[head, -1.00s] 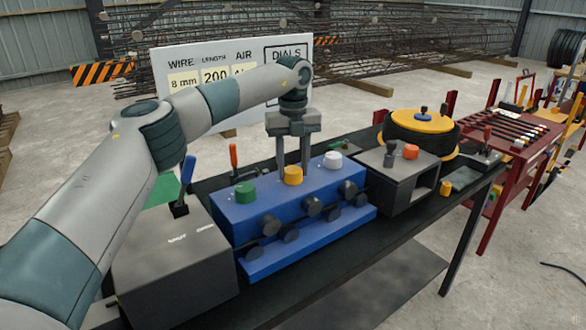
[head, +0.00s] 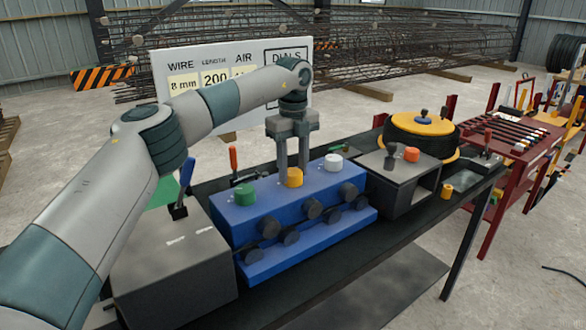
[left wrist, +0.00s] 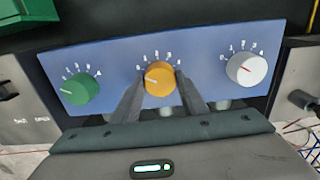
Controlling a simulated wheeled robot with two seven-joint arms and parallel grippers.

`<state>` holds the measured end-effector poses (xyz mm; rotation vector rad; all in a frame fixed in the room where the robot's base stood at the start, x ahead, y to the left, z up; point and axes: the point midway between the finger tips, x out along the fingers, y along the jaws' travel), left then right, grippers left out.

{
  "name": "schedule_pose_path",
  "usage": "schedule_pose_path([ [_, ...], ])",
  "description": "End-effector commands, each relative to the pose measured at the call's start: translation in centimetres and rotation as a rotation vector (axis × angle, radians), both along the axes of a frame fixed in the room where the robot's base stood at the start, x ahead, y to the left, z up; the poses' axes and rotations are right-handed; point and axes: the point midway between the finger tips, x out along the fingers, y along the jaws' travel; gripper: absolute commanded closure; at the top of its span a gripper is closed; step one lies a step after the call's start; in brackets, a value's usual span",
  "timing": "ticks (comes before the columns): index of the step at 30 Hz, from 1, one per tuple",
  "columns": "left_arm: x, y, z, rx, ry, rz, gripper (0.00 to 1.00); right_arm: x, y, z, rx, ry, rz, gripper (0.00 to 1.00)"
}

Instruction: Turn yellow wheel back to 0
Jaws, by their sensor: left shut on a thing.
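The yellow wheel (head: 294,178) is the middle of three dials on top of the blue box. It also shows in the left wrist view (left wrist: 160,80), with a number scale around its far side and a faint mark that seems to point left, toward the low end. My left gripper (head: 293,168) points down over the wheel. Its two fingers, which also show in the left wrist view (left wrist: 160,88), stand on either side of the wheel and are shut on it. My right gripper is out of view.
A green wheel (head: 245,195) and a white wheel (head: 332,162) flank the yellow one closely. Several black knobs line the blue box's (head: 265,210) front. A grey box (head: 175,270) with a blue lever (head: 186,175) stands left; another grey box (head: 398,170) stands right.

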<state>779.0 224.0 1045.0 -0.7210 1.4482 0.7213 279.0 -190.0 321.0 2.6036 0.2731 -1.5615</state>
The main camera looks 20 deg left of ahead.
Motion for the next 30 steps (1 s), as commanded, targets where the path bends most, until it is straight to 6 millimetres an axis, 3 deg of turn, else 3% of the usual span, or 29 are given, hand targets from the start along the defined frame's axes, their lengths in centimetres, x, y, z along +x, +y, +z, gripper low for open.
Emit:
schedule_pose_path([
  [1, 0.1, 0.0, 0.1, 0.0, -0.004, 0.001, 0.83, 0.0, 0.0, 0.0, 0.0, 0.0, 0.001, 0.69],
  [2, 0.1, 0.0, 0.1, 0.0, -0.004, 0.001, 0.58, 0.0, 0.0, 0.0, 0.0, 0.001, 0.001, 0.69],
  [4, 0.1, 0.0, 0.1, 0.0, -0.003, 0.001, 0.42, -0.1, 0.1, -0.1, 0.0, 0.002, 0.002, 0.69],
  [19, 0.1, 0.0, 0.8, 0.0, -0.002, 0.0, 0.42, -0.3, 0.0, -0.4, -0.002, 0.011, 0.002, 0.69],
  [25, 0.1, -0.1, 3.0, 0.0, -0.004, 0.0, 0.42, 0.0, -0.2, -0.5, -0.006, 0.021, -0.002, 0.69],
  [30, 0.1, 0.0, 6.2, -0.001, -0.004, 0.001, 0.42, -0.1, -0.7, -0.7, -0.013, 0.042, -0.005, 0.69],
])
